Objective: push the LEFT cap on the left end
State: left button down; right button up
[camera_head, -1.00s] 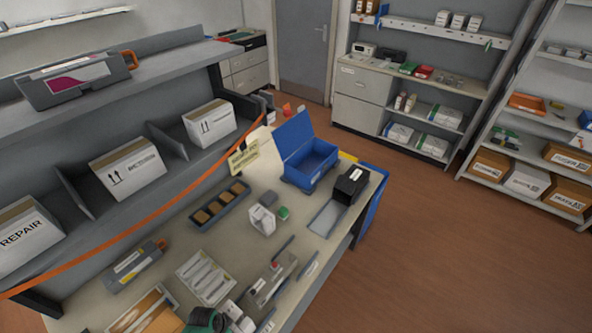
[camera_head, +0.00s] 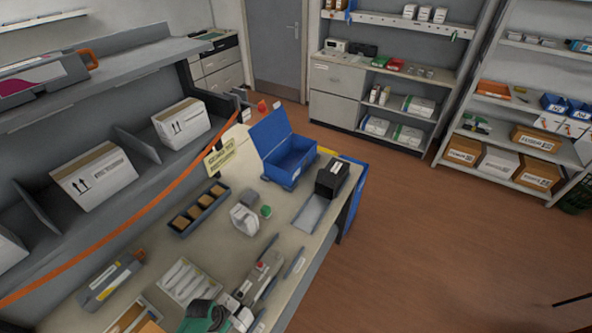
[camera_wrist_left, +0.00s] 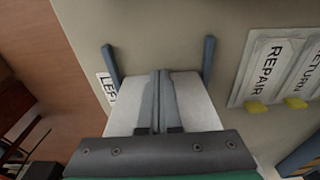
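My left gripper (camera_head: 240,309) shows at the bottom of the head view beside its green wrist. In the left wrist view its two pale fingers (camera_wrist_left: 159,75) meet along the middle, with nothing visible between them. A grey device with a red button (camera_head: 262,275) lies close beyond the gripper in the head view; I cannot tell whether it is the cartridge. Two blue-grey posts (camera_wrist_left: 110,66) (camera_wrist_left: 208,58) stand on either side of the fingers in the left wrist view. A "LEF…" label (camera_wrist_left: 106,88) is partly hidden by a finger. I cannot make out a cap. My right gripper is not in view.
"REPAIR" (camera_wrist_left: 267,65) and "RETURN" labelled panels lie right of the fingers. An orange-and-grey cartridge (camera_head: 110,283) and a tray of white pieces (camera_head: 186,279) are left on the table. A blue bin (camera_head: 289,157) and black box (camera_head: 332,179) stand at the back.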

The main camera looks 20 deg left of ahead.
pick_arm(q)
jog(key=shift+w+d+b, duration=0.15)
jog(key=shift+w+b, duration=0.3)
jog(key=shift+w, duration=0.25)
jog(key=shift+w+d+b, duration=0.1)
jog(key=shift+w+b, duration=0.3)
jog(key=shift+w, duration=0.25)
jog(key=shift+w+b, duration=0.35)
jog(key=shift+w, duration=0.1)
jog(key=shift+s+r+p, duration=0.15)
jog(key=shift+s+p, duration=0.2)
jog(key=shift+p, duration=0.1)
jog(key=shift+s+a+p, duration=0.15)
jog(key=shift+s+p, duration=0.6)
jog(key=shift+s, duration=0.05)
jog(key=shift+s+a+p, duration=0.1)
jog(key=shift+s+p, duration=0.35)
jog(key=shift+s, duration=0.45)
